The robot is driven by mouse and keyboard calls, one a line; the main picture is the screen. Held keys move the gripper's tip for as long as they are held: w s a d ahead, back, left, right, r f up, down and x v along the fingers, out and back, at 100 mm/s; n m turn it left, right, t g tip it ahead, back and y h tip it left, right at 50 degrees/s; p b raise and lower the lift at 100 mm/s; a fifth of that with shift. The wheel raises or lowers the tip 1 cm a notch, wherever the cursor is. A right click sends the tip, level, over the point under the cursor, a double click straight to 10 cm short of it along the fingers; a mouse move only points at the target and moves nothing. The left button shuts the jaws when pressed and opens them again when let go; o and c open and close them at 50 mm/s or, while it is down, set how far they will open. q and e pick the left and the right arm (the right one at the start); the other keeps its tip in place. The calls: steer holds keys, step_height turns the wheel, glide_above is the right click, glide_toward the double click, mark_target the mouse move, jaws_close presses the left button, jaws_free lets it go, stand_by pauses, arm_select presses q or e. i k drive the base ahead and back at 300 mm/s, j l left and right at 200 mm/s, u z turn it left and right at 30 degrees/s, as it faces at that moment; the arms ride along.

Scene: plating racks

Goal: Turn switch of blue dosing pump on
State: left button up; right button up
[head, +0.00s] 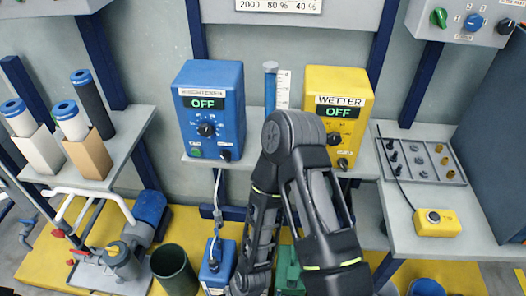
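The blue dosing pump (213,110) stands on the middle shelf. Its display (206,103) reads OFF in green. A black dial (206,129) sits below the display. Under it are a green button (196,152) at the left and a small dark switch (225,155) at the right; the switch's exact setting is too small to tell. One of my arms rises from the bottom centre, bends just right of the blue pump and goes down again. No gripper fingers show in this view.
Filter cartridges stand on the left shelf (140,121). A yellow button box (437,222) is on the right shelf. Space before the blue pump's face is clear.

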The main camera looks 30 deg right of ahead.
mark_target(225, 153)
steer(key=l+z, duration=0.1)
steer(key=z, duration=0.7)
steer(key=i+j, duration=0.05)
